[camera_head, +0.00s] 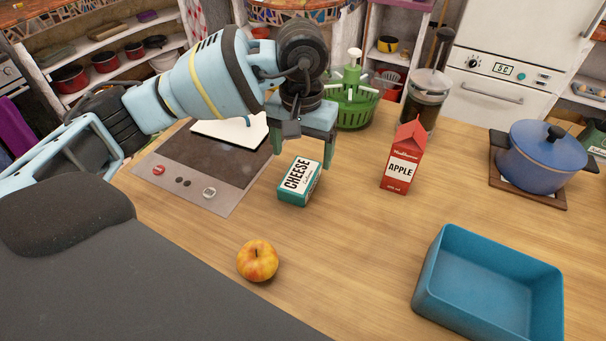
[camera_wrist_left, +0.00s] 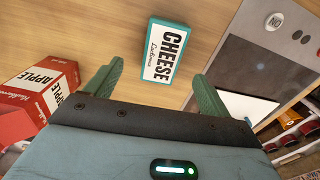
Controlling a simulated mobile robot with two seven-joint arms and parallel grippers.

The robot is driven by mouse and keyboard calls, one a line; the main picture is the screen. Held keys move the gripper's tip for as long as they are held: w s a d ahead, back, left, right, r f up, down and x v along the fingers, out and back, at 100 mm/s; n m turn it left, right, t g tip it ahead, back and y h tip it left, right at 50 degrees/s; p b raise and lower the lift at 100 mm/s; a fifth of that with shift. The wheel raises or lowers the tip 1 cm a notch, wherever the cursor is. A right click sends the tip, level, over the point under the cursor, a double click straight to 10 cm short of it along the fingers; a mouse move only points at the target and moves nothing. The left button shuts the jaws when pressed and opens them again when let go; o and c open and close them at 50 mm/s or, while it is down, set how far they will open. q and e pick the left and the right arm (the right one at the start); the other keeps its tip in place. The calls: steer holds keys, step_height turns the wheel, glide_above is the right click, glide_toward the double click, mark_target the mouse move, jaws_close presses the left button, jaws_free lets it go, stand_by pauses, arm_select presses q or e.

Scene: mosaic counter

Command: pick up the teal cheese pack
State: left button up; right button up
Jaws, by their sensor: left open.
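The teal cheese pack (camera_head: 299,181) lies on the wooden counter just right of the hob, with its white "CHEESE" label facing up. My left gripper (camera_head: 302,158) is above and behind it in the head view, pointing down, its two green fingers apart. In the left wrist view the cheese pack (camera_wrist_left: 165,51) lies beyond the fingertips, between the lines of the two open fingers (camera_wrist_left: 158,82). Nothing is between the fingers, and they appear clear of the pack. My right gripper is not in either view.
A red apple carton (camera_head: 402,160) stands right of the pack, and an apple (camera_head: 258,261) lies in front. A blue bin (camera_head: 431,286) is at front right. The hob (camera_head: 240,171), green salad spinner (camera_head: 355,108), French press (camera_head: 427,98) and blue pot (camera_head: 541,160) stand around. The counter's middle is clear.

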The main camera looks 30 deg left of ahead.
mark_target(300, 174)
arm_select(q)
steer(key=shift+f, duration=1.35)
steer(key=f, duration=0.2)
steer(key=f+p, duration=0.1)
steer(key=f, duration=0.1)
steer(key=shift+a+f, duration=0.1)
steer(key=shift+a, duration=0.15)
steer(key=shift+f, duration=0.3)
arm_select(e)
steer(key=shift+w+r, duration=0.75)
arm_select(q)
steer(key=shift+c, duration=1.3)
steer(key=c, duration=1)
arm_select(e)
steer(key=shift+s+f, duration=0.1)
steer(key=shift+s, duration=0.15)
